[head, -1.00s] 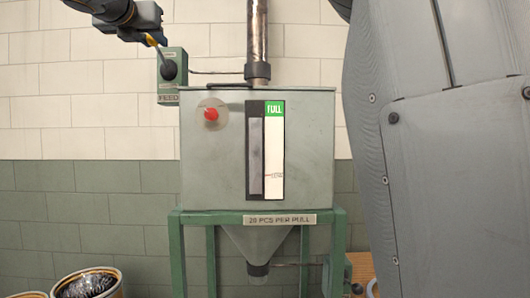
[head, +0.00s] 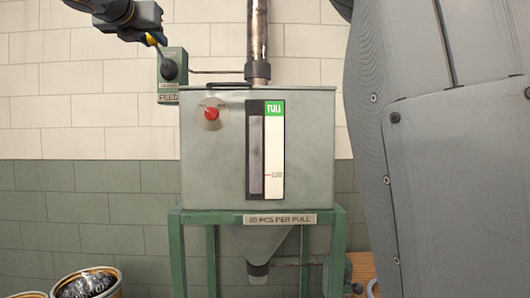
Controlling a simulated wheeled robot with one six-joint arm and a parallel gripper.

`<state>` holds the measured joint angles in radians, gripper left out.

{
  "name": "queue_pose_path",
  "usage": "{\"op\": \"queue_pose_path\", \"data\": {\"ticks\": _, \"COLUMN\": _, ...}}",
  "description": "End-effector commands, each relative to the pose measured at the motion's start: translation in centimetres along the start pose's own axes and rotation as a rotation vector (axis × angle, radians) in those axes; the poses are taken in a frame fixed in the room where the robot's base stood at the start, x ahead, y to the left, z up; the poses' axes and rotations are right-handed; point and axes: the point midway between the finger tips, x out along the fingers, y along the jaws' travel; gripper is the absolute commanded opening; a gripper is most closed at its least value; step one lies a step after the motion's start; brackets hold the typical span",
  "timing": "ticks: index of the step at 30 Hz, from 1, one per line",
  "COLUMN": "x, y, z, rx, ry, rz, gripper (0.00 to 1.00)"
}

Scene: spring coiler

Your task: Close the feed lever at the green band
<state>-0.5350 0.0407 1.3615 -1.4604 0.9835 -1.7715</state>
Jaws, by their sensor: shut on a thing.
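The feed lever (head: 159,50) is a thin rod with a yellow grip, rising up and to the left from a dark round pivot on a green box (head: 173,66) marked FEED. My gripper (head: 151,40) is shut on the lever's yellow end at the upper left; its fingertips are small and partly hidden. The green band (head: 275,108), marked FULL, is at the top of the upright gauge on the front of the grey-green hopper (head: 215,160). The gauge has a grey strip (head: 256,160) beside a white strip (head: 274,150); I cannot clearly tell the fill level.
A metal pipe (head: 258,40) enters the hopper's top. A red knob (head: 211,114) is on its front. A green stand (head: 176,250) holds the hopper, with a spout (head: 258,268) below. A bin of dark parts (head: 88,284) stands at the lower left.

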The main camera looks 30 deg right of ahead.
Motion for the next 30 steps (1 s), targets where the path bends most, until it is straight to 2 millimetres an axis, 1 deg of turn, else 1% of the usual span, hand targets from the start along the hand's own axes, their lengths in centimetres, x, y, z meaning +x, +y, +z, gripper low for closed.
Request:
{"op": "queue_pose_path", "data": {"ticks": 1, "x": 0.1, "y": 0.1, "z": -0.7, "rx": -0.001, "ry": 0.003, "rz": 0.000, "gripper": 0.04}}
{"op": "queue_pose_path", "data": {"ticks": 6, "x": 0.1, "y": 0.1, "z": -2.3, "rx": -0.002, "ry": 0.005, "rz": -0.001, "gripper": 0.04}}
{"op": "queue_pose_path", "data": {"ticks": 30, "x": 0.1, "y": 0.1, "z": -8.8, "rx": -0.003, "ry": 0.006, "rz": -0.001, "gripper": 0.04}}
